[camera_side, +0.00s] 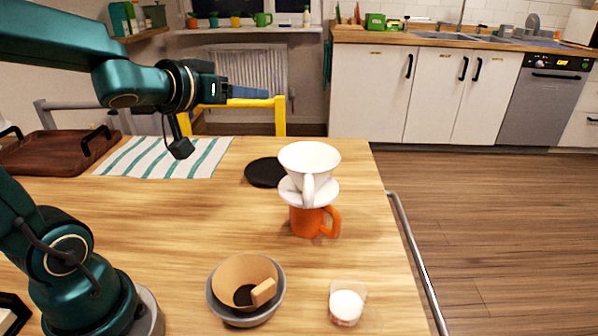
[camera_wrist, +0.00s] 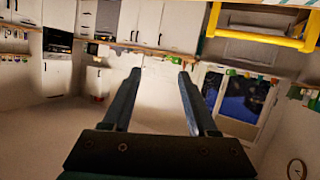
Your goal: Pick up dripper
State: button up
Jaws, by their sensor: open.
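The white dripper (camera_side: 309,170) sits upright on top of an orange mug (camera_side: 307,221) near the right side of the wooden table. Its handle faces the side camera. My gripper (camera_side: 262,92) is up in the air, above and to the left of the dripper, pointing right and level. In the wrist view my gripper (camera_wrist: 161,76) shows two fingers spread apart with nothing between them. The dripper is not in the wrist view, which shows the room tilted.
A grey bowl (camera_side: 217,308) holding a paper filter (camera_side: 240,272) stands at the front. A small glass with white contents (camera_side: 346,307) is at front right. A black round mat (camera_side: 264,172), a striped cloth (camera_side: 165,157) and a brown tray (camera_side: 58,152) lie farther back. The middle left of the table is clear.

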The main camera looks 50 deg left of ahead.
aim_at(306, 159)
jog(key=d+f+h, duration=0.1)
jog(key=f+h, duration=0.1)
jog(key=f, duration=0.1)
jog(key=d+f+h, duration=0.2)
jog(key=f, duration=0.1)
jog(key=d+f+m+h, duration=0.1)
jog(key=d+f+h, duration=0.1)
jog(key=f, duration=0.2)
jog(key=shift+w+f+h, duration=0.1)
jog(key=shift+w+h, duration=0.1)
jog(key=shift+h, duration=0.1)
jog(key=shift+x, duration=3.8)
grip_shut()
